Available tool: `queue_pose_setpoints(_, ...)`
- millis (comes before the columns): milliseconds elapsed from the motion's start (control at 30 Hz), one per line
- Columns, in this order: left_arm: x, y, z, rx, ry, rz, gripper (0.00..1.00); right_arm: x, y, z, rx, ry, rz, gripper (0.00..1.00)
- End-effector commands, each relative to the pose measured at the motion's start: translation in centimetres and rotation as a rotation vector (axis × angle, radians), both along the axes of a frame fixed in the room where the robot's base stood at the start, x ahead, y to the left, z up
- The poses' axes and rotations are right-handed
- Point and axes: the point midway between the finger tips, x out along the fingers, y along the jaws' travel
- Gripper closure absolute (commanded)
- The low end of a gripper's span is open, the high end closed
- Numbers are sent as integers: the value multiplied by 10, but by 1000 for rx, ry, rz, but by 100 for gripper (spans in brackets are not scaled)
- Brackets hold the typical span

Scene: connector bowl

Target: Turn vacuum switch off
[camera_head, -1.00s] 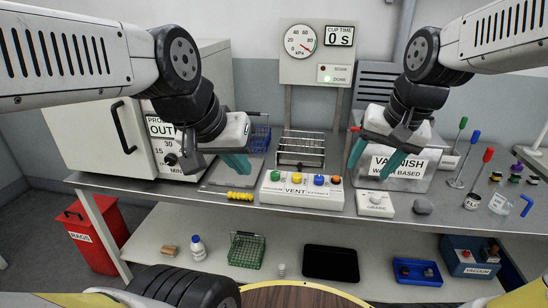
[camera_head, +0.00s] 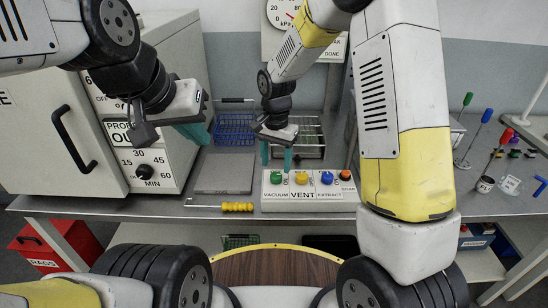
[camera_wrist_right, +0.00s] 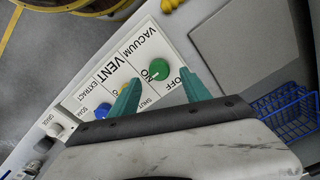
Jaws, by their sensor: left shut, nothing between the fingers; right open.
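The white switch panel (camera_head: 310,203) sits at the front of the bench, labelled VACUUM, VENT and EXTRACT. The green vacuum knob (camera_head: 276,178) is at its left end. It also shows in the right wrist view (camera_wrist_right: 158,69), with ON and OFF lettering beside it. My right gripper (camera_head: 276,156) is open above and behind the green knob, fingers pointing down. In the wrist view its fingertips (camera_wrist_right: 159,82) lie either side of the knob's lower part; I cannot tell whether they touch it. My left gripper (camera_head: 207,134) is shut and empty, in front of the white oven's side.
Yellow, blue and orange knobs stand close right of the green one. A yellow-handled tool (camera_head: 237,207) lies left of the panel. A blue wire basket (camera_head: 235,130) and a metal rack (camera_head: 311,138) stand behind. My right arm hides much of the bench's right half.

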Motion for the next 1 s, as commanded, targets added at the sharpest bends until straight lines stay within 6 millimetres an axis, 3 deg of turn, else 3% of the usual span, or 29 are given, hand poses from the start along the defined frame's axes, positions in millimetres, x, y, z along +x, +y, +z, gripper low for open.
queue_pose_setpoints(100, 0, 0, 0, 0, 0, 0, 100, -1, 0, -21, 0, 4, 0, 45)
queue_pose_setpoints(300, 0, 0, 0, 0, 0, 0, 100, 0, 0, -43, 0, 1, 1, 45)
queue_pose_setpoints(633, 0, 0, 0, 0, 0, 0, 100, 0, 0, -47, 1, 0, 1, 45)
queue_pose_setpoints(900, 0, 0, 0, 0, 0, 0, 100, 0, 0, -47, 1, 0, 1, 96)
queue_pose_setpoints(1000, 0, 0, 0, 0, 0, 0, 100, 0, 0, -47, 1, 0, 1, 100)
